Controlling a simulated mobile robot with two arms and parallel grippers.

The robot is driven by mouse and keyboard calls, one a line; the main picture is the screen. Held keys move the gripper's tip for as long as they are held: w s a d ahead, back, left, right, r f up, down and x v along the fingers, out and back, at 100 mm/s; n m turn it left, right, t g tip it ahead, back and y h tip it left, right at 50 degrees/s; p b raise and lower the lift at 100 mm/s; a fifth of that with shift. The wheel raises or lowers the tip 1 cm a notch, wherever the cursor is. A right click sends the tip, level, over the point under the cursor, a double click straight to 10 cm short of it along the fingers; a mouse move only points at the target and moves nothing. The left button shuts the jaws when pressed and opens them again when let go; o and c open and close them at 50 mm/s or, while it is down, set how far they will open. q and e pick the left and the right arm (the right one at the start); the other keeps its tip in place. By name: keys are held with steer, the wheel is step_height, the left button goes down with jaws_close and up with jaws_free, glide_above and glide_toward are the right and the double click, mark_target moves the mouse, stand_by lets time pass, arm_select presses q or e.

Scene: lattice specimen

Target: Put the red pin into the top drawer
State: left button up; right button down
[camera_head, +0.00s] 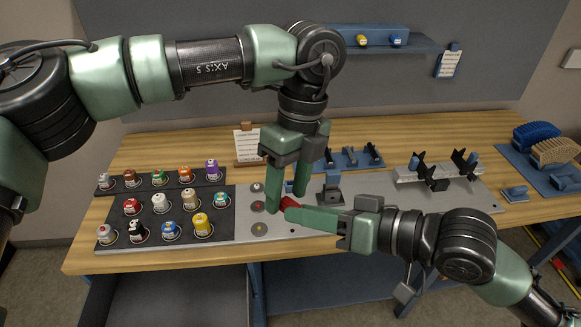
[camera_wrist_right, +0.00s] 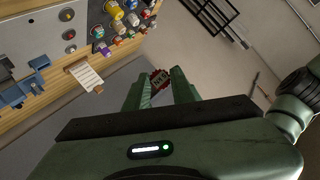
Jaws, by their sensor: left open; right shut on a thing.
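The red pin (camera_head: 288,202) is held at the fingertips of my right gripper (camera_head: 292,209), above the grey plate on the bench. It also shows between the fingers in the right wrist view (camera_wrist_right: 159,79). My left gripper (camera_head: 286,198) comes down from above, its fingers apart, close by the red pin. I cannot tell whether its fingers touch the pin. Below the bench's front edge at left is a blue-sided, dark-bottomed compartment (camera_head: 170,296), which looks like an open drawer; I cannot tell if it is the top one.
A dark mat (camera_head: 215,243) with several coloured capped pins lies on the wooden bench (camera_head: 85,262) at left. A grey plate (camera_head: 247,226) with round buttons sits mid-bench.

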arm_select(q)
steer(key=shift+s+f, duration=0.1)
steer(key=shift+f, duration=0.35)
steer(key=shift+c, duration=0.2)
jaws_close()
arm_select(e)
steer(key=c, duration=1.1)
jaws_free()
